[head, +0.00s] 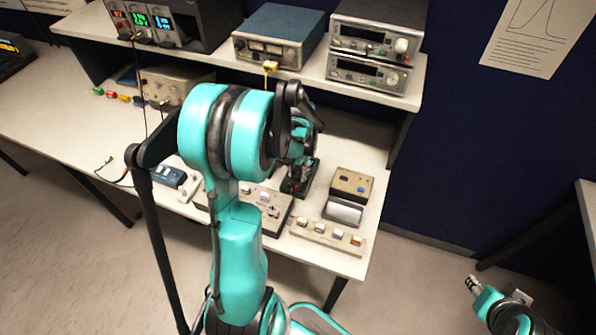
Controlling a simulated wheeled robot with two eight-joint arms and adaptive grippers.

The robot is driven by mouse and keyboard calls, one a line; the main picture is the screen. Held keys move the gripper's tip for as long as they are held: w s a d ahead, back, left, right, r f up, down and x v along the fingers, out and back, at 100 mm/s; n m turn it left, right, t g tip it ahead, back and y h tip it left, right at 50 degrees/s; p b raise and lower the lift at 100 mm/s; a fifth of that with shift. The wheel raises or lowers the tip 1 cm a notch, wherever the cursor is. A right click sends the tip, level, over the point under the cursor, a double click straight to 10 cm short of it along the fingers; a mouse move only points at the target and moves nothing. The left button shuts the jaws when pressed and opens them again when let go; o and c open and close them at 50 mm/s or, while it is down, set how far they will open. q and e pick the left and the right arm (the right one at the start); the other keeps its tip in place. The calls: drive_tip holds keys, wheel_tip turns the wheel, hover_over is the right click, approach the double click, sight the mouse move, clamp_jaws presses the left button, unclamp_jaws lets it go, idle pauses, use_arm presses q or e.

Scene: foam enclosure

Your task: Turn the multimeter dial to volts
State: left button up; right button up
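I cannot pick out the multimeter or its dial for sure. A grey panel (268,207) with small knobs and switches lies on the bench, partly hidden by my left arm. My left gripper (297,184) points down at the bench by the panel's back right edge; its fingers are dark and small, and I cannot tell whether they touch anything or are open. My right gripper (473,284) is low at the right, over the floor and away from the bench, and its fingers are too small to read.
A tan-topped box (352,184) and a strip with several buttons (328,237) sit right of my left gripper. A small blue device (168,176) lies left. The shelf (300,75) behind carries a blue-topped meter (280,35) and stacked instruments (372,70). Floor at right is clear.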

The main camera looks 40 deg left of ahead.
sight(299, 175)
use_arm(q)
drive_tip(key=shift+o, duration=1.2)
wheel_tip(299, 175, up, 12)
drive_tip(key=shift+d, duration=0.15)
drive_tip(key=shift+d, duration=0.1)
drive_tip(key=s+d+f+m+t+b, duration=0.1)
drive_tip(key=s+d+t+b, duration=0.1)
drive_tip(key=d, duration=0.7)
drive_tip(key=s+d+f+m+t+b, duration=0.1)
drive_tip(key=s+d+t+b, duration=0.2)
drive_tip(key=d, duration=0.6)
drive_tip(key=s+t, duration=0.2)
drive_tip(key=s, duration=0.1)
drive_tip(key=shift+d+f, duration=0.35)
